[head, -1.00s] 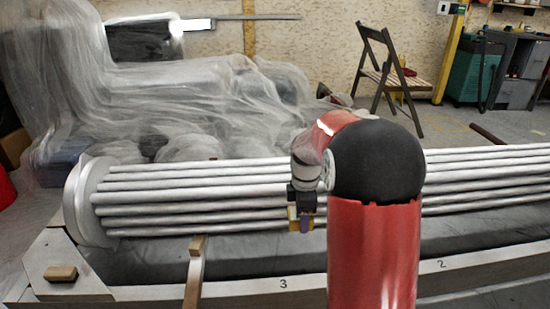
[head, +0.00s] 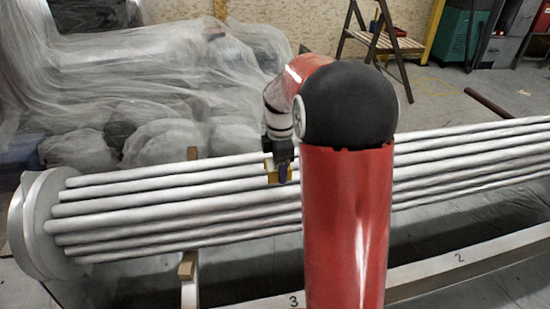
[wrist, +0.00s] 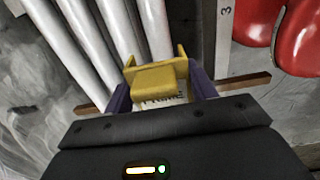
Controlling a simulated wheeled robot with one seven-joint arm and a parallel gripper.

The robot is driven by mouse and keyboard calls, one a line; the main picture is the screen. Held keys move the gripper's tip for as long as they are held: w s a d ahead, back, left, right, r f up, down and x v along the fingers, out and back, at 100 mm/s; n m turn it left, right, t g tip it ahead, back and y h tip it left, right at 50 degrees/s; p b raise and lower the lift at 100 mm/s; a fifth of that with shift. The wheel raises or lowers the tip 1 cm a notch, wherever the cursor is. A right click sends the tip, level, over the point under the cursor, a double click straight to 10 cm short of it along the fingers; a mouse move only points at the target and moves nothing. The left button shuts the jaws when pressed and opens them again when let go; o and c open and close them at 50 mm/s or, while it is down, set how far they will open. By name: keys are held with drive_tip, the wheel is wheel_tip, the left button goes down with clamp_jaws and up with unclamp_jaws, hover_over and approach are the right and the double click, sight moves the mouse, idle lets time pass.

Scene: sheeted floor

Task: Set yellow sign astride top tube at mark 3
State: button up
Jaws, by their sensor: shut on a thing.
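The yellow sign (wrist: 158,76) is in my gripper (wrist: 159,88), between its two purple fingers in the wrist view. It looks like a short folded piece with raised ends, and dark lettering shows partly below it. In the head view, the sign (head: 269,171) and my gripper (head: 281,173) appear in front of the upper tubes of the pale tube bundle (head: 150,208). The tubes (wrist: 92,38) run beneath and beyond the sign in the wrist view. I cannot tell whether the sign touches a tube. The mark 3 (head: 294,301) is on the pale front rail (head: 420,279).
A round end plate (head: 30,225) closes the bundle's left end. A wooden support (head: 188,265) stands at the bundle's left part. Plastic-sheeted objects (head: 150,70) lie behind. My red arm hides the bundle's middle.

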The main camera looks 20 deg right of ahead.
sight(280, 190)
drive_tip(key=shift+s+d, duration=0.1)
drive_tip(key=shift+d, duration=0.05)
drive_tip(key=shift+f+b, duration=2.35)
drive_tip(key=shift+f, duration=1.25)
drive_tip(key=shift+r, duration=0.25)
drive_tip(key=shift+r+p, duration=0.8)
drive_tip(key=shift+p, duration=0.05)
drive_tip(key=shift+f, duration=0.3)
drive_tip(key=shift+f+b, duration=0.45)
drive_tip(key=shift+f, duration=0.3)
